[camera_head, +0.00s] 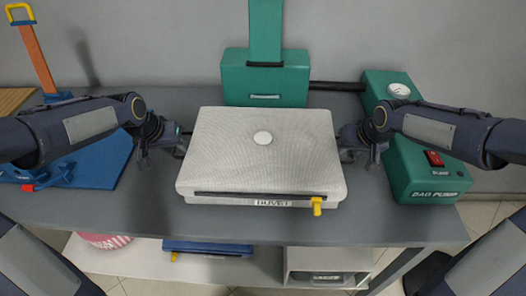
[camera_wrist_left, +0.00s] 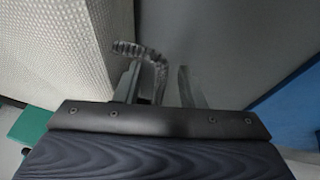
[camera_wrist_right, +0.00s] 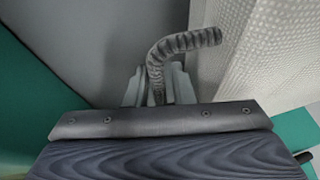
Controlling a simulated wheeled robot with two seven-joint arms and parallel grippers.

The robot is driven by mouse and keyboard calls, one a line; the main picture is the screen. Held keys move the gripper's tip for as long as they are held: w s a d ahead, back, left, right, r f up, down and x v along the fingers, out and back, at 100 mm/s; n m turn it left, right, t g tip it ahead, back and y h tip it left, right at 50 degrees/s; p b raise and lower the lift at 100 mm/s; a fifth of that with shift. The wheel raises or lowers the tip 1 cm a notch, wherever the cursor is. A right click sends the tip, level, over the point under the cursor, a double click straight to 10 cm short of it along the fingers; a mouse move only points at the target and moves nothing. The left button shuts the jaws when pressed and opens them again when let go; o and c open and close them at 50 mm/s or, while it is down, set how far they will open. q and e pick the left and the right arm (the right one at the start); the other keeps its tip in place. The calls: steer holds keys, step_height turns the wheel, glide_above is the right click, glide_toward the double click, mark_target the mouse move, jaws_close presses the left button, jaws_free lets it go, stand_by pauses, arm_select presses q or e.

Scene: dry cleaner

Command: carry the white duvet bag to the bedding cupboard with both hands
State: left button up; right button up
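The white duvet bag (camera_head: 225,150) lies flat on the grey table, its label and yellow zip pull facing the front. My left gripper (camera_head: 162,152) is at its left side and my right gripper (camera_head: 358,156) at its right side. In the left wrist view a dark ribbed handle (camera_wrist_left: 128,47) curves from the bag between the left fingers (camera_wrist_left: 157,85), which stand apart with gaps. In the right wrist view the other ribbed handle (camera_wrist_right: 185,41) runs down between the right fingers (camera_wrist_right: 157,85), which look closed against it. The bedding cupboard cannot be identified.
A green bag pump (camera_head: 425,170) stands right of the duvet bag, with a green unit (camera_head: 238,85) behind it. A blue board (camera_head: 95,170) with a red-tipped clamp lies at the left. A lower shelf (camera_head: 130,258) holds several items. The table (camera_head: 400,228) is clear at the front.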

arm_select(q)
steer(key=shift+w+f, duration=0.1)
steer(key=shift+f, duration=0.1)
arm_select(e)
steer(key=shift+w+f, duration=0.1)
steer(key=shift+f, duration=0.1)
arm_select(q)
steer(key=c, duration=0.4)
arm_select(e)
steer(key=c, duration=0.4)
arm_select(q)
jaws_close()
arm_select(e)
jaws_close()
arm_select(q)
steer(key=shift+r, duration=0.15)
arm_select(e)
steer(key=shift+r, duration=0.15)
